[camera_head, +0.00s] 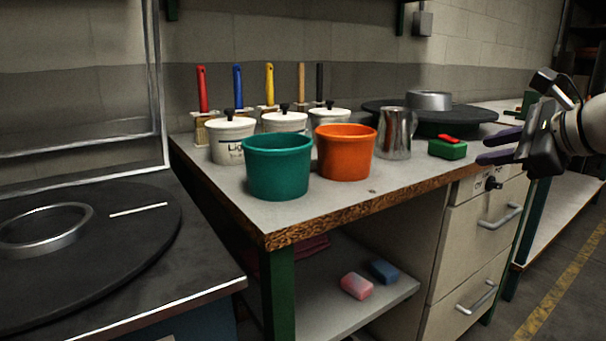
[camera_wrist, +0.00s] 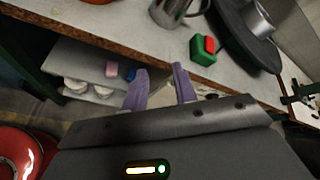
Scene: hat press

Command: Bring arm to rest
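My gripper (camera_head: 498,147) is at the right of the head view, in the air in front of the workbench, near its right part. Its two purple fingers point left and stand apart with nothing between them. In the wrist view the fingers (camera_wrist: 162,85) also show apart and empty, with the bench edge beyond them. A green block with a red top (camera_head: 447,149) lies on the bench just left of the fingertips, apart from them. It also shows in the wrist view (camera_wrist: 203,50).
On the workbench (camera_head: 290,212) stand a teal bucket (camera_head: 278,168), an orange bucket (camera_head: 345,153), a metal pitcher (camera_head: 395,135), white lidded pots and several brushes. Below the gripper are drawers with handles (camera_head: 500,216). A black round plate with a ring (camera_head: 45,230) is at left.

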